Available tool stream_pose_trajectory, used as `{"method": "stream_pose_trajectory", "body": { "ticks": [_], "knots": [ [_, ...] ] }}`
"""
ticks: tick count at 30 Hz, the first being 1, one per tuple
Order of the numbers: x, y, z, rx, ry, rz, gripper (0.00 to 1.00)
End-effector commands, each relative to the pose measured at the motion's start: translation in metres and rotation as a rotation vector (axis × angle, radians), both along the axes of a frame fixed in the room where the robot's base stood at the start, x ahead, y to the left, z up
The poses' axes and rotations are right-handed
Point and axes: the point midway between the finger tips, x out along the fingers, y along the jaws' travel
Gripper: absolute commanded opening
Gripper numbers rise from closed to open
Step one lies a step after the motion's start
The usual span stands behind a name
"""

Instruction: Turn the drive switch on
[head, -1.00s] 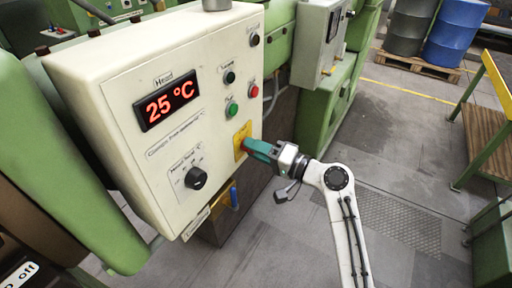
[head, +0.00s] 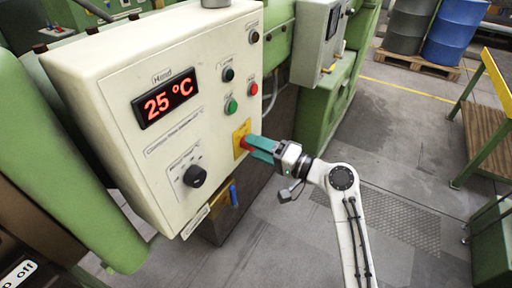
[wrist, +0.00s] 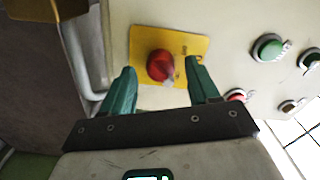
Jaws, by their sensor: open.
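A red rotary switch (wrist: 161,65) sits on a yellow plate (wrist: 189,45) on the cream control panel. In the head view the yellow plate (head: 240,133) is at the panel's lower right edge, with the red switch (head: 246,143) partly hidden by my gripper (head: 262,149). My gripper's teal fingers are open, one on each side of the red switch in the wrist view. Contact with it cannot be made out. I cannot read a label naming it the drive switch.
The panel (head: 150,75) also carries a red 25 °C display (head: 166,98), a black knob (head: 194,176), a green button (head: 231,107) and a red button (head: 253,89). A grey box (head: 318,42) hangs behind. Open floor lies to the right.

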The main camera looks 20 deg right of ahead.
Motion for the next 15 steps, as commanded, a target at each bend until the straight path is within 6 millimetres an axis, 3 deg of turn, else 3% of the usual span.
{"method": "stream_pose_trajectory", "body": {
  "ticks": [15],
  "knots": [
    [-0.071, -0.052, -0.003, 0.0, 0.002, -0.002, 0.6]
  ]
}}
